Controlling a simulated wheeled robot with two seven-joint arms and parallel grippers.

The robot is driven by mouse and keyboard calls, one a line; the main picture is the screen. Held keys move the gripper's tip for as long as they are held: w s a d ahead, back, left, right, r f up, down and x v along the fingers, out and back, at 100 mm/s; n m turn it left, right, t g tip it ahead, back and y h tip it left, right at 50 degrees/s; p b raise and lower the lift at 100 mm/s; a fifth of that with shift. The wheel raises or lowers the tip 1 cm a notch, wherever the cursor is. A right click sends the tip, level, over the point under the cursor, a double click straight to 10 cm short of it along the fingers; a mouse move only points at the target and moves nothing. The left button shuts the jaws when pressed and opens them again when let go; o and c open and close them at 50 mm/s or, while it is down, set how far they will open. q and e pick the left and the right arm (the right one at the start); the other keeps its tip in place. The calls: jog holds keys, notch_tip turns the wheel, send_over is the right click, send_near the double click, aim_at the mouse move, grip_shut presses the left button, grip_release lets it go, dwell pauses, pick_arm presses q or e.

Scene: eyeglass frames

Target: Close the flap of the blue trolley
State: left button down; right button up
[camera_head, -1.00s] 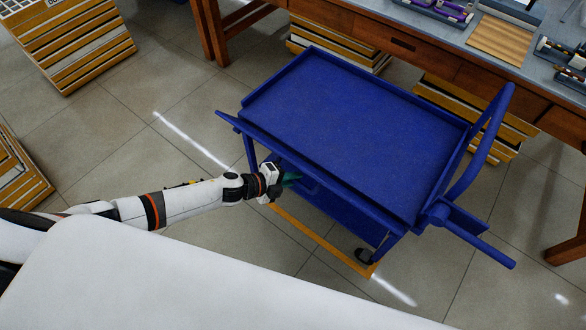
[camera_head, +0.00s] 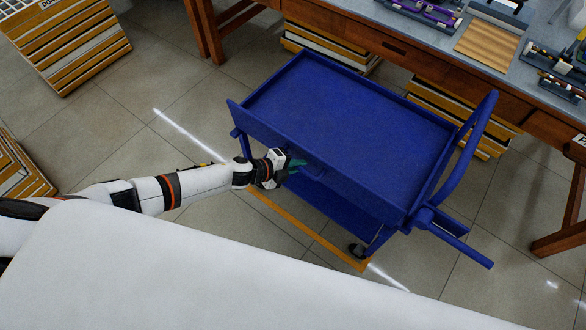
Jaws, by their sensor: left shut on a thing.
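The blue trolley (camera_head: 350,110) stands on the tiled floor in the middle of the view. Its flap (camera_head: 345,187) runs along the near long side and stands up about level with the tray rim. A small blue handle (camera_head: 314,175) shows on the flap's outer face. My left gripper (camera_head: 295,167) reaches in from the left and is shut at the flap's outer face, by the handle. The exact grip is small and partly hidden. My right gripper is out of view.
A wooden workbench (camera_head: 440,65) with trays and tools runs behind the trolley. Stacked yellow-and-white boxes (camera_head: 70,45) stand at the left and under the bench. The trolley's push bar (camera_head: 475,150) is on the right. Bare floor (camera_head: 130,140) lies left of the trolley.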

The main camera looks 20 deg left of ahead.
pick_arm(q)
jog(key=shift+w+d+r, duration=0.2)
jog(key=shift+w+r, duration=0.05)
jog(key=shift+w, duration=0.15)
jog(key=c, duration=1.6)
grip_release()
jog(key=shift+o, duration=0.2)
jog(key=shift+f, duration=0.1)
jog(key=shift+s+a+r, duration=0.25)
jog(key=shift+s+a, duration=0.15)
jog(key=shift+a, duration=0.05)
jog(key=p+v, duration=0.1)
jog(key=v, duration=1)
jog(key=shift+p, duration=0.3)
